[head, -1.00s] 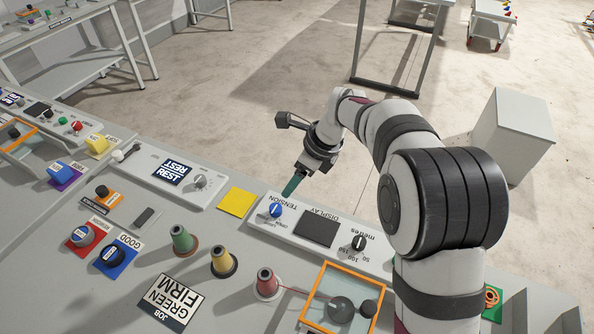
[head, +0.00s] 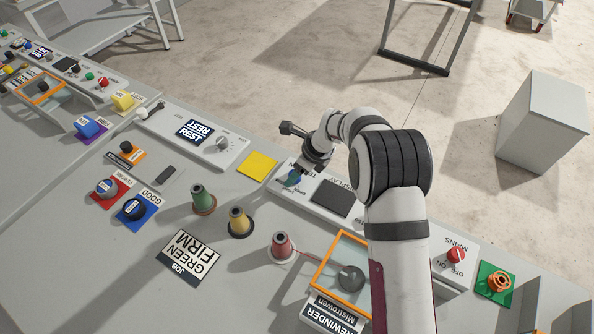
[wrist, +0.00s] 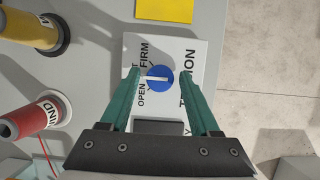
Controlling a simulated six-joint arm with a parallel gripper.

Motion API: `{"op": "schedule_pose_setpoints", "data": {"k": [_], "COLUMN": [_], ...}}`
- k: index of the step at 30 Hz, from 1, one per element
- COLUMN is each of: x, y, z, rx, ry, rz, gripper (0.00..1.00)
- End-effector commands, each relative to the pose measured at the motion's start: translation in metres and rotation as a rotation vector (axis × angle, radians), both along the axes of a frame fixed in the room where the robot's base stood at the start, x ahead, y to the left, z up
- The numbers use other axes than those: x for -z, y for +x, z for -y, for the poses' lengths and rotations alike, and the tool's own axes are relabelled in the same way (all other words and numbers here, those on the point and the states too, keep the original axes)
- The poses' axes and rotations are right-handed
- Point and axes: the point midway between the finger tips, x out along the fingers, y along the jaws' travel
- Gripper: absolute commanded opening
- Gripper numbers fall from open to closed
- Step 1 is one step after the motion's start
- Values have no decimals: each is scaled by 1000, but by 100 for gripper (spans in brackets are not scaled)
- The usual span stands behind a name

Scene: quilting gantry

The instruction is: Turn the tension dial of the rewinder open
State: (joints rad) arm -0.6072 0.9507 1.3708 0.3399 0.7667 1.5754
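The tension dial is a blue round knob (wrist: 159,82) with a white pointer bar, on a white label plate (wrist: 174,110) with the words OPEN and FIRM. In the wrist view the bar lies roughly level across the picture, with FIRM above and OPEN below its left end. My gripper (wrist: 159,69) is open. Its two green fingers lie left and right of the knob, with a gap to it on both sides. In the head view my gripper (head: 298,175) is at the dial and partly hides it. I cannot tell whether the fingertips reach down to knob height.
A dark display (head: 332,197) sits right of the dial on the same panel. A yellow pad (head: 258,166) lies left of it. Green (head: 203,200), yellow (head: 239,224) and red (head: 282,248) thread cones stand in front. An orange-framed window (head: 318,277) and red mains knob (head: 456,256) are further right.

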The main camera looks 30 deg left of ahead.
Motion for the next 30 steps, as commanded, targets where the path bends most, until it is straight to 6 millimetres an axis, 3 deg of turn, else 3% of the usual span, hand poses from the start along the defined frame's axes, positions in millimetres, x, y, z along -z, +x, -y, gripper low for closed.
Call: {"op": "schedule_pose_setpoints", "data": {"k": [1,10,20,30], "x": [0,0,-1,0], "y": [0,0,1,3], "z": [0,0,0,0], "rx": [0,0,-32,-261], "ry": [0,0,1,0], "rz": [0,0,0,1], "gripper": [52,0,0,0]}}
